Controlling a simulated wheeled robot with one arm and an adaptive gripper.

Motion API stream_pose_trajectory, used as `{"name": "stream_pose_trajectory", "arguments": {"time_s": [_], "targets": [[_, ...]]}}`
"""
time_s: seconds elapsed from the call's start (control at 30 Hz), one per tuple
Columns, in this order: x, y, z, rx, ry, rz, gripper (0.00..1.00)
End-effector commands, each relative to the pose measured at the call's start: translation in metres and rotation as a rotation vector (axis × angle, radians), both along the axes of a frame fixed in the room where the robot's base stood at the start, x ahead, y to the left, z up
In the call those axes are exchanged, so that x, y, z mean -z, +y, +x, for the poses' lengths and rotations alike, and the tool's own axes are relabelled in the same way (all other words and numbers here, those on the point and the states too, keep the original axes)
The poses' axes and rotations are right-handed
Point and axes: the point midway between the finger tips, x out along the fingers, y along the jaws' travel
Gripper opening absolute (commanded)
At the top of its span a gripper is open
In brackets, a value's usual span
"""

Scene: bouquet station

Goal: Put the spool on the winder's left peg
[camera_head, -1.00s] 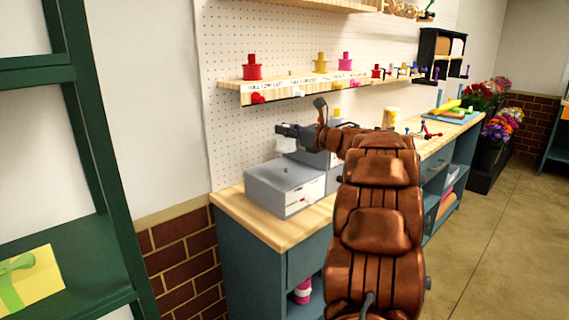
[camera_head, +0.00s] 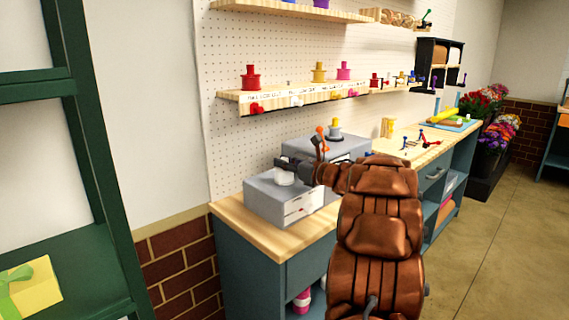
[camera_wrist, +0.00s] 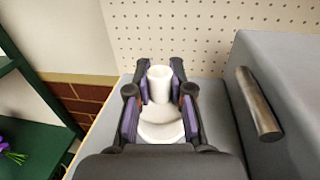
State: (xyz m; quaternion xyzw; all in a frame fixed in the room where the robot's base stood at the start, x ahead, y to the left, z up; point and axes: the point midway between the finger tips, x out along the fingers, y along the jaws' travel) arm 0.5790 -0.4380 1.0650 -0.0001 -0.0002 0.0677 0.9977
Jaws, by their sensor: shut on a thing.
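A white spool (camera_wrist: 160,118) sits between the fingers of my gripper (camera_wrist: 160,97) in the wrist view. The gripper is shut on it. In the head view the spool (camera_head: 285,177) shows at my gripper (camera_head: 287,168), low over the grey left block of the winder (camera_head: 262,190). I cannot tell whether it touches the block. No peg shows under the spool; the gripper and spool hide that spot.
A second grey block (camera_head: 345,147) stands behind, with a yellow-topped white piece (camera_head: 335,130) on it. A shelf with a red spool (camera_head: 250,78) and others hangs above. The wooden bench (camera_head: 235,212) has a narrow clear edge in front. Loose parts lie farther right.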

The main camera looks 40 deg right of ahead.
Motion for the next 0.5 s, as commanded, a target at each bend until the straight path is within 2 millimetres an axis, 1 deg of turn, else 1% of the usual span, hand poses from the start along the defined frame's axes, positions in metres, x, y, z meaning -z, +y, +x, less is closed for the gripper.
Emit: {"name": "stream_pose_trajectory", "arguments": {"time_s": [0.13,0.17,0.4,0.5], "targets": [[0.0031,-0.0001,-0.0001,0.0,0.0,-0.001,0.0],[0.0028,-0.0001,-0.0001,0.0,0.0,0.0,0.22],[0.0019,-0.0001,-0.0001,0.0,0.0,0.0,0.46],[0.0019,-0.0001,-0.0002,0.0,0.0,0.0,0.46]]}}
